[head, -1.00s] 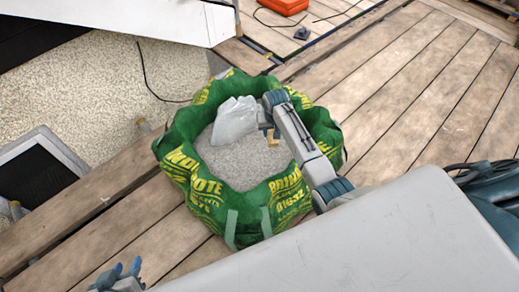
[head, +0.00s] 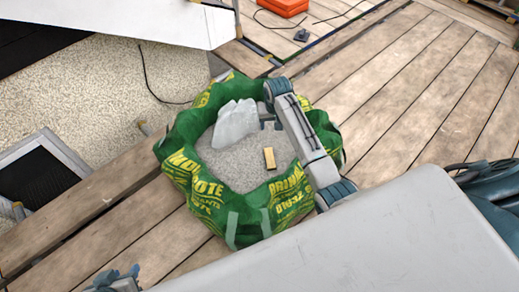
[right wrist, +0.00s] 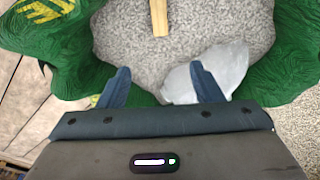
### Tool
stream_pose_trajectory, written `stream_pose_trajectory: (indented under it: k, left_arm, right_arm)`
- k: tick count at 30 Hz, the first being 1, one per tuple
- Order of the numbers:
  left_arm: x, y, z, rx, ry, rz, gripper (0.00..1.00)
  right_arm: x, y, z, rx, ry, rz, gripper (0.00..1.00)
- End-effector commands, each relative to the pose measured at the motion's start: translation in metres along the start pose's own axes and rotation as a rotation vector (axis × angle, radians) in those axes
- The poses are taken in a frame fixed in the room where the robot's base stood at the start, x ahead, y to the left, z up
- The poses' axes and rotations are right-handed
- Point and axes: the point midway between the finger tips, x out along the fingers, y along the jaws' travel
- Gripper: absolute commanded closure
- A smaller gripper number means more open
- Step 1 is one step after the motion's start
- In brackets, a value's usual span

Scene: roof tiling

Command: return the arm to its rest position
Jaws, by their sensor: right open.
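My right gripper (head: 268,122) is over the open green bag (head: 247,222), near its far right side. In the right wrist view its two fingers (right wrist: 162,82) are spread apart with nothing between them. A small tan block (head: 269,158) lies on the grey granular fill inside the bag, apart from the gripper. It also shows in the right wrist view (right wrist: 159,17), beyond the fingertips. My left gripper (head: 118,278) is at the bottom left edge of the head view, partly cut off; its jaw state is unclear.
A crumpled whitish translucent piece (head: 236,122) stands in the bag, close to my right gripper. Wooden planks (head: 420,85) surround the bag, with free room to the right. An orange case (head: 284,6) and a dark cable lie at the back.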

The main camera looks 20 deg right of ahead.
Motion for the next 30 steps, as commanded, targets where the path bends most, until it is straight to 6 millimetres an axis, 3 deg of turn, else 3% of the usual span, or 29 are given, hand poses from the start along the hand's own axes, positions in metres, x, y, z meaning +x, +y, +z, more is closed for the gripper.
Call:
stream_pose_trajectory:
  k: [3,7,23,26,30]
  left_arm:
    - [-0.005,-0.003,-0.001,0.009,-0.029,-0.011,0.64]
    - [-0.006,-0.004,0.000,0.013,-0.046,-0.017,0.64]
    - [-0.006,-0.004,0.001,0.014,-0.051,-0.019,0.64]
    - [-0.006,-0.004,0.001,0.014,-0.051,-0.019,0.64]
    - [-0.006,-0.004,0.001,0.014,-0.051,-0.019,0.64]
  right_arm:
    - [-0.018,0.000,0.000,0.000,0.001,0.000,0.41]
    - [-0.026,0.000,0.000,0.000,0.000,0.000,0.41]
    - [-0.027,0.000,0.002,-0.001,0.000,0.000,0.41]
    - [-0.022,0.001,0.014,-0.012,0.012,-0.003,0.41]
    - [-0.011,0.004,0.056,-0.054,0.055,-0.016,0.41]
